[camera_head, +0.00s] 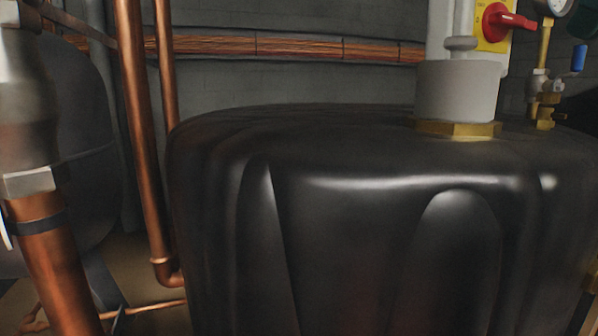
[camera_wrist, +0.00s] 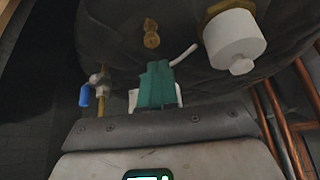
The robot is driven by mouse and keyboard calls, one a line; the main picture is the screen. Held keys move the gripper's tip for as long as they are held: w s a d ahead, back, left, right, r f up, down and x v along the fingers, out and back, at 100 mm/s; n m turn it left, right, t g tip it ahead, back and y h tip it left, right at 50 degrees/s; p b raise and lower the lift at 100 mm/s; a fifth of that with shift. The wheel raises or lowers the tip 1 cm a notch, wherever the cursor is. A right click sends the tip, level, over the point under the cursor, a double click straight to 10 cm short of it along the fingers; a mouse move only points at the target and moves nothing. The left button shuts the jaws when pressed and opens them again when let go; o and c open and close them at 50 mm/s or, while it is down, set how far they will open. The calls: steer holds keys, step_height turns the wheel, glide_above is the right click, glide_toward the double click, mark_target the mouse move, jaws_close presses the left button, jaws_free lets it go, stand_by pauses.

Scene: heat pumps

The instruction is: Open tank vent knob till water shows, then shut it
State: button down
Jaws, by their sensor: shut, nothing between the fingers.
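The black tank (camera_head: 340,220) fills the middle and right of the head view; its dark top also shows in the wrist view (camera_wrist: 110,35). A white cylindrical cap (camera_head: 456,90) sits on a brass nut on the tank top, with a small grey knob (camera_head: 461,43) on it. The cap (camera_wrist: 232,38) and knob (camera_wrist: 241,66) are at upper right in the wrist view. I cannot tell for sure which part is the vent knob. My gripper (camera_wrist: 158,66) has teal fingers, shut and empty, apart from the cap and its knob. No water is visible.
A blue-handled valve (camera_wrist: 85,95) is left of the fingers, and a brass fitting (camera_wrist: 151,35) lies beyond them. In the head view, a red rotary switch (camera_head: 497,22) on yellow and a gauge (camera_head: 556,5) stand behind the tank. Copper pipes (camera_head: 145,130) run at left.

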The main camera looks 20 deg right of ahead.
steer(key=shift+f+b, duration=1.15)
steer(key=shift+f, duration=2.35)
steer(key=shift+d+r+p, duration=0.1)
steer(key=shift+d+p, duration=0.65)
steer(key=shift+p, duration=0.35)
steer(key=shift+d, duration=0.1)
steer(key=shift+d, duration=0.25)
steer(key=shift+w, duration=0.1)
steer(key=shift+s+d, duration=0.1)
steer(key=shift+s, duration=0.1)
steer(key=shift+s, duration=0.15)
steer(key=shift+r, duration=2.95)
